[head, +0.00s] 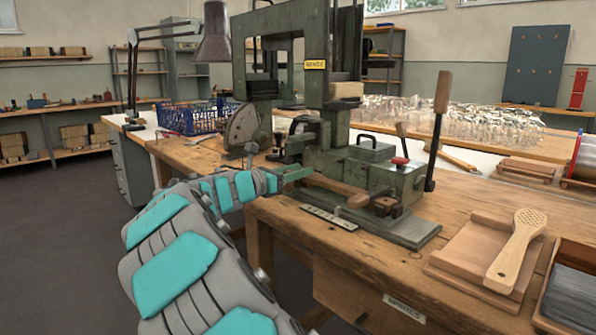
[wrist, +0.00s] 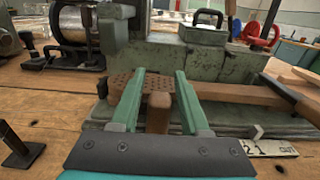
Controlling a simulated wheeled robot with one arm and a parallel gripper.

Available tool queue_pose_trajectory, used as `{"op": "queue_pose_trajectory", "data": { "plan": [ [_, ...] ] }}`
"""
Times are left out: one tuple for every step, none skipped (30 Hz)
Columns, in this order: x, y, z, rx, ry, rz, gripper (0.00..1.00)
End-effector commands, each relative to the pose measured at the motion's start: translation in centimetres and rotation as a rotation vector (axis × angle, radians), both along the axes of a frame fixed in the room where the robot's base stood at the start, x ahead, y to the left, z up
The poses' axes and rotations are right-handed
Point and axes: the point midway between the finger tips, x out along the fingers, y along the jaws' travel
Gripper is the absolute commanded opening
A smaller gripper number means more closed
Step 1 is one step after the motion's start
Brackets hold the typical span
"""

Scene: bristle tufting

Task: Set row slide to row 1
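My gripper (wrist: 160,85) has its two green fingers apart, one on each side of a brown wooden knob or peg (wrist: 158,103). Gaps show on both sides of the knob. Behind it lies a brown block with rows of holes (wrist: 122,86), with a wooden bar (wrist: 240,93) running right. A pale numbered scale strip (wrist: 268,148) lies at the lower right in the wrist view; it also shows in the head view (head: 328,217). In the head view my gripper (head: 297,173) is at the green machine's (head: 340,140) left front. Which part is the row slide, I cannot tell surely.
A tall lever with a wooden grip (head: 441,95) stands on the machine's right. A perforated wooden paddle (head: 518,248) lies on a tray at the bench's right. A black upright post (wrist: 18,150) stands left of my gripper in the wrist view. Blue crates (head: 195,118) stand behind.

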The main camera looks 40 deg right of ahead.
Motion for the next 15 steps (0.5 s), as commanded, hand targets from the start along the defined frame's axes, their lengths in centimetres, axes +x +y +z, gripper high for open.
{"op": "queue_pose_trajectory", "data": {
  "plan": [
    [0.0, 0.0, 0.0, 0.000, 0.000, 0.000, 0.52],
    [0.0, 0.0, 0.0, 0.000, 0.000, 0.000, 0.56],
    [0.0, 0.0, 0.0, 0.000, 0.000, 0.000, 0.57],
    [0.0, 0.0, 0.0, 0.000, 0.000, 0.000, 0.57],
    [0.0, 0.0, 0.0, 0.000, 0.000, 0.000, 0.57],
    [0.0, 0.0, 0.0, 0.000, 0.000, 0.000, 0.57],
    [0.0, 0.0, 0.0, 0.000, 0.000, 0.000, 0.57],
    [0.0, 0.0, 0.0, 0.000, 0.000, 0.000, 0.57],
    [0.0, 0.0, 0.0, 0.000, 0.000, 0.000, 0.57],
    [0.0, 0.1, 0.0, 0.000, 0.000, 0.001, 0.57],
    [0.0, 0.2, 0.0, 0.000, 0.000, 0.001, 0.57],
    [0.0, 0.5, 0.0, 0.000, 0.000, 0.001, 0.57],
    [0.0, 0.8, 0.0, 0.000, 0.000, 0.002, 0.57],
    [0.0, 1.1, 0.0, 0.000, 0.000, 0.002, 0.57],
    [0.0, 1.6, 0.0, -0.001, 0.001, 0.003, 0.57]
  ]
}}
